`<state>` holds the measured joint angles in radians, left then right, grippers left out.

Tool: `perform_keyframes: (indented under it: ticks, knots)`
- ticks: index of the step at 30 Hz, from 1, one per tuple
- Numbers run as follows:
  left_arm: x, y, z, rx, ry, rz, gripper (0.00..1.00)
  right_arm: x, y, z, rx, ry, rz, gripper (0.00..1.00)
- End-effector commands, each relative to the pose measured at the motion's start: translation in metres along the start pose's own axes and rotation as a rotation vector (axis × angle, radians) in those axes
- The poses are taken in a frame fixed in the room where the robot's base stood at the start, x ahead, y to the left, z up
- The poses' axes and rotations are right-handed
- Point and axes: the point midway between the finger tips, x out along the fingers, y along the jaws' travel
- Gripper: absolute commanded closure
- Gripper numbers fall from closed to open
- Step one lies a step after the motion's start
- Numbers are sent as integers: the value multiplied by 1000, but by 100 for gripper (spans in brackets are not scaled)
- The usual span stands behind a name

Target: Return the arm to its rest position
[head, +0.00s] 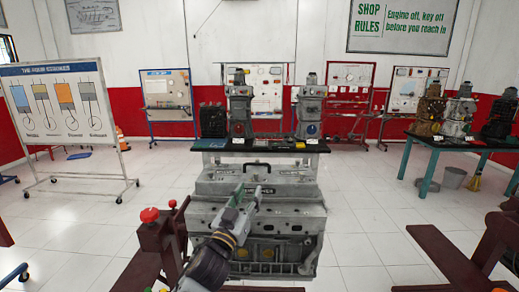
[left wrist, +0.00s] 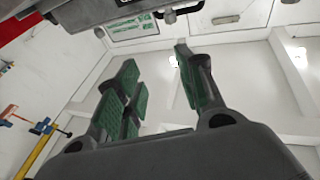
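My left arm comes in from the bottom of the head view. Its left gripper (head: 241,197) is in front of the grey engine block (head: 285,222), overlapping its upper front in the picture. I cannot tell the exact gap to the block. In the left wrist view, the left gripper (left wrist: 157,62) has its green-padded fingers spread apart. Nothing is between them. The camera looks up past them at the white ceiling. My right gripper is in neither view.
A dark red stand (head: 157,240) with a red knob (head: 149,215) is left of the block. Another dark red stand (head: 440,258) is at right. A bench (head: 262,146) with engines stands behind. A poster board (head: 62,105) is far left. White floor is open between.

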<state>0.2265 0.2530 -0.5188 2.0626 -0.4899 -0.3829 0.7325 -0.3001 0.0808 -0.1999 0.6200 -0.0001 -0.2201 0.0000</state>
Motion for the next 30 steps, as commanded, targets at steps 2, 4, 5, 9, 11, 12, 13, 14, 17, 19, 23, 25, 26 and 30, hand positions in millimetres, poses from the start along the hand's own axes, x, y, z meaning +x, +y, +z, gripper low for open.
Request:
perform_keyframes:
  ticks: [2, 4, 5, 9, 11, 12, 13, 14, 17, 19, 23, 25, 26, 30]
  knots:
    - [-12, -13, 18, -12, -67, -52, 62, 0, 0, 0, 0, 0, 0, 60]
    - [-24, -23, 34, -19, -127, -92, 62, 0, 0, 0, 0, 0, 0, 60]
    - [-29, -28, 41, -19, -154, -110, 62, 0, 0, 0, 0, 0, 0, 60]
    - [-56, -47, 73, -28, -284, -181, 62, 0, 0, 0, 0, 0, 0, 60]
    - [-70, -53, 87, -30, -342, -207, 62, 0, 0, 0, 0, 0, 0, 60]
    - [-79, -58, 96, -34, -382, -224, 62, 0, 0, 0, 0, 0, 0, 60]
    - [-86, -60, 103, -34, -412, -235, 62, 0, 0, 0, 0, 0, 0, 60]
    - [-94, -63, 109, -36, -441, -246, 62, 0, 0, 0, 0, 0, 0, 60]
    - [-120, -71, 130, -40, -544, -277, 62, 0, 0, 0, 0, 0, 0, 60]
    - [-140, -76, 145, -42, -618, -295, 62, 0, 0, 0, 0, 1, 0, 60]
    - [-179, -81, 169, -47, -755, -317, 62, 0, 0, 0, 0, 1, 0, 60]
    - [-201, -82, 181, -51, -831, -324, 62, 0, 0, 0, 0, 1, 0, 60]
    - [-211, -83, 186, -52, -865, -326, 62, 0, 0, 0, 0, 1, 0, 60]
    - [-258, -83, 205, -58, -1016, -325, 62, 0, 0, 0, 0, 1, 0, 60]
